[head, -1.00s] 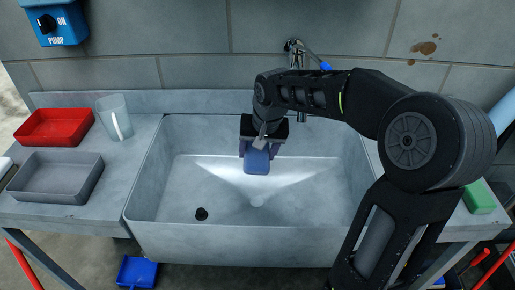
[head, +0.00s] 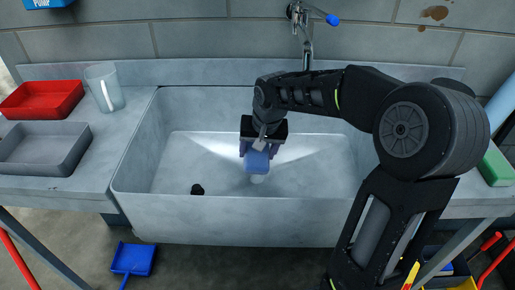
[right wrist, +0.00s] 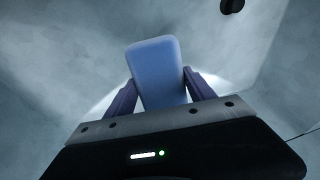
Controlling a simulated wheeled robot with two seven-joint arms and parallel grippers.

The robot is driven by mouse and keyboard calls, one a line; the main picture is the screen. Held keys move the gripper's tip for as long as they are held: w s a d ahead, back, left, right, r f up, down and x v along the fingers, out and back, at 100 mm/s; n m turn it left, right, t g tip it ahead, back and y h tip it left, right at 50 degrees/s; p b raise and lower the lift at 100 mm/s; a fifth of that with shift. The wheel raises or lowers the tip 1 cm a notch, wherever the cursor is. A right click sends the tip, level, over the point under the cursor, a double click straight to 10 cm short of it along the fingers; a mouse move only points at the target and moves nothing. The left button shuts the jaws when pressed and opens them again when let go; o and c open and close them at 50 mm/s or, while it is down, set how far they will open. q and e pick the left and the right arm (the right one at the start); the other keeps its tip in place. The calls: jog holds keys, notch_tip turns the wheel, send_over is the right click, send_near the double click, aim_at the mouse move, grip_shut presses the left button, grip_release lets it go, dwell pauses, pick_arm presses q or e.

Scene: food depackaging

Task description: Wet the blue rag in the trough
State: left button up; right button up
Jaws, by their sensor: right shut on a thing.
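The blue rag (head: 257,161) is a small blue block-like piece held in my right gripper (head: 258,152). In the right wrist view the rag (right wrist: 157,72) sits between the two dark purple fingers of my right gripper (right wrist: 160,92), which are shut on it. The trough (head: 180,218) is a wide grey basin in the middle of the head view. The gripper and rag are inside its outline, above the sloped floor. Whether the rag touches the floor or any water cannot be told. My left gripper is not in view.
A tap (head: 305,25) with a blue-tipped lever is on the back wall above the trough. A black plug (head: 197,189) lies at the trough's front left. A red tray (head: 42,99), a grey tray (head: 45,148) and a clear cup (head: 104,88) stand on the left counter. A green block (head: 496,166) is at right.

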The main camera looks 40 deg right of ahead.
jog(key=shift+f+b, duration=2.05)
jog(key=shift+f, duration=0.95)
notch_tip(320, 180, up, 22)
jog(key=p, duration=1.6)
jog(key=shift+r+p, duration=0.2)
jog(key=shift+p, duration=0.1)
dwell(0.6)
notch_tip(320, 180, up, 4)
jog(key=p, duration=0.2)
jog(key=shift+f+p, duration=0.15)
jog(key=shift+p, duration=0.2)
dwell(0.3)
